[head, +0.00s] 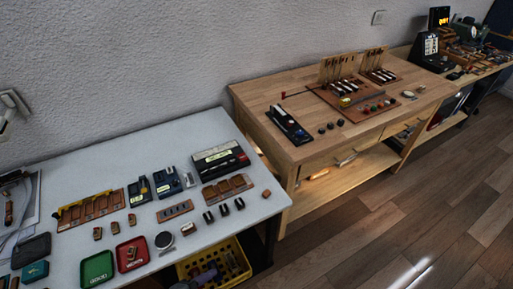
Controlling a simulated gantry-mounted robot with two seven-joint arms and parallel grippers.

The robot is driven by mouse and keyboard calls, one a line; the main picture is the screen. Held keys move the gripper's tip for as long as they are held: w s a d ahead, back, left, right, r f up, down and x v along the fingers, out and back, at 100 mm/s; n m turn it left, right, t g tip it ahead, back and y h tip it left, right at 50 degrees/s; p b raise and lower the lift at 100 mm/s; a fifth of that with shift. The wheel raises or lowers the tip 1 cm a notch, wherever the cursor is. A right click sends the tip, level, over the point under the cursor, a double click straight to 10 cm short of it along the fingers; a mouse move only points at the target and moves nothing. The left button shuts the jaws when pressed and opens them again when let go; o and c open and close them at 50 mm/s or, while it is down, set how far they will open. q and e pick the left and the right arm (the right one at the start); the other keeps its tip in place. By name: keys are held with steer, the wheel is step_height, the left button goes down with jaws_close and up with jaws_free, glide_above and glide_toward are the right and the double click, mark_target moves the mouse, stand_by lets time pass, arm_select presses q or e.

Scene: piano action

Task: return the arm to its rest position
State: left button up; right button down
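Neither of my grippers shows in the head view, so I cannot see what they hold or whether they are open. A small pale part at the far left edge is cut off by the frame, and I cannot tell what it is. The white table (150,152) fills the lower left. The wooden workbench (262,95) stands to its right. On the workbench, a piano action model (340,72) with upright wooden pieces and a row of keys stands near the back.
The white table carries a green tray (97,268), a red tray (132,254), a wooden rack (91,210) and a black case (220,160). A yellow crate (243,277) sits below its front edge. A black device (429,50) stands at the far right. The wooden floor (400,225) is clear.

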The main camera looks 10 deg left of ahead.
arm_select(q)
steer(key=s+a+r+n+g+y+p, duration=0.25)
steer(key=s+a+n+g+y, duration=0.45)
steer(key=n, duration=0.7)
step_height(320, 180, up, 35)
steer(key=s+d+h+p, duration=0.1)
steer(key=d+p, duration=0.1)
steer(key=p, duration=3.3)
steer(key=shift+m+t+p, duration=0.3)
steer(key=shift+p, duration=0.1)
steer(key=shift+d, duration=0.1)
